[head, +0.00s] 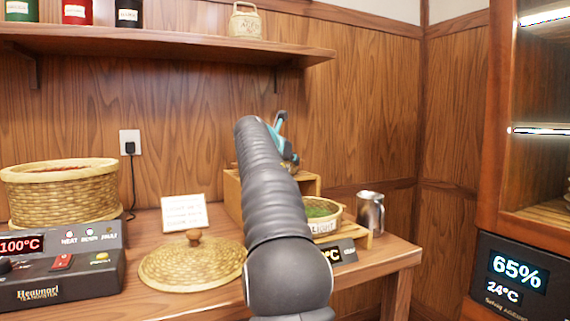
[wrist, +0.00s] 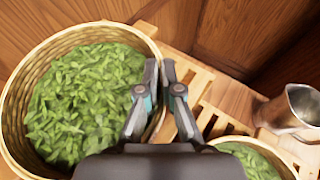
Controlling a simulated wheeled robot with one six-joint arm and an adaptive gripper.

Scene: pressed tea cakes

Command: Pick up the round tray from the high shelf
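The round tray (wrist: 20,77) is a woven bamboo tray full of green leaves, at the left of the wrist view. In the head view I cannot make it out; my arm covers that spot. My gripper (wrist: 160,68) is at the tray's right rim, one finger on the leaf side and one outside. The fingertips are close together with the rim between them, so it looks shut on the rim. In the head view only teal parts of my gripper (head: 284,142) show behind my arm, above the wooden stand (head: 232,196). I cannot tell whether the tray is lifted.
A second leaf-filled basket (head: 322,222) sits lower on a slatted rack (wrist: 222,122). A metal pitcher (head: 370,212) stands right of it. A woven lid (head: 180,268), a sign card (head: 185,211) and a heater (head: 65,280) are on the table's left. A wall shelf (head: 180,44) hangs above.

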